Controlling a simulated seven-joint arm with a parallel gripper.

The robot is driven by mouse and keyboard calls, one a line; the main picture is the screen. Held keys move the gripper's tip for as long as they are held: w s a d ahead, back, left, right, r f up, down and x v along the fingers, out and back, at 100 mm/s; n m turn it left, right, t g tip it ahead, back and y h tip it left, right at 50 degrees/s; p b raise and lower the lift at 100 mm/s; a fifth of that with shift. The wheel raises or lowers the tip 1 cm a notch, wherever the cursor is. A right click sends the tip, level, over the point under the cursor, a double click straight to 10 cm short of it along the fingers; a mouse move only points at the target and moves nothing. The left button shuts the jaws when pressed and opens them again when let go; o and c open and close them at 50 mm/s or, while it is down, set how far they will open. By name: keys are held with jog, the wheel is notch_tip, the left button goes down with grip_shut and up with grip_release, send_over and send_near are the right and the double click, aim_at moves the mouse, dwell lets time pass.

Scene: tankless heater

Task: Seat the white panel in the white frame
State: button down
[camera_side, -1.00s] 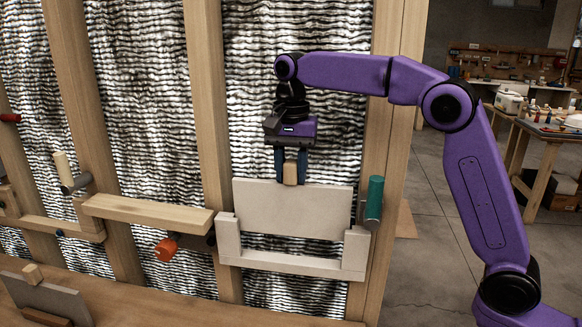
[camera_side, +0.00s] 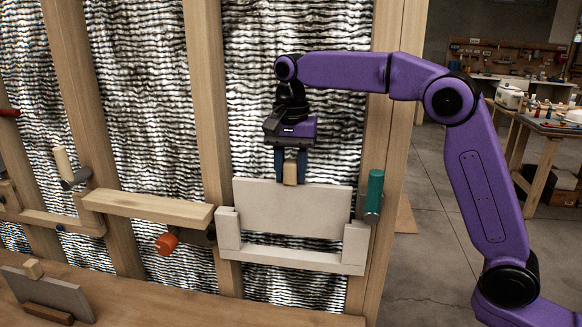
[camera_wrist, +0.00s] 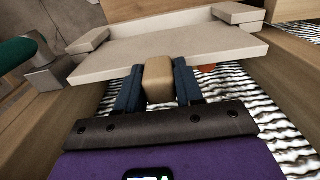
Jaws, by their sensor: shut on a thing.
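The white panel (camera_side: 292,209) hangs upright below my gripper (camera_side: 290,168), which is shut on the small wooden block handle (camera_side: 290,175) at the panel's top edge. The white U-shaped frame (camera_side: 292,258) is fixed between two wooden studs. The panel's lower part lies between the frame's two side posts, and a gap with silvery insulation shows between its lower edge and the frame's bottom bar. In the wrist view, the panel (camera_wrist: 165,52) stretches beyond my fingers, which grip the handle (camera_wrist: 159,80). Whether the panel's edges sit in the frame's slots cannot be told.
A green cylinder (camera_side: 375,192) juts out just right of the frame. A wooden shelf (camera_side: 148,210) and an orange-red knob (camera_side: 167,243) are to its left. A second grey panel (camera_side: 48,293) with a wooden handle stands on the bench (camera_side: 190,306) at lower left.

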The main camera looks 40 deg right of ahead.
jog(key=shift+f, duration=2.45)
dwell(1.6)
dwell(0.4)
jog(key=c, duration=0.6)
grip_release()
jog(key=shift+c, duration=0.2)
notch_tip(320, 180, up, 12)
jog(key=shift+f, duration=0.1)
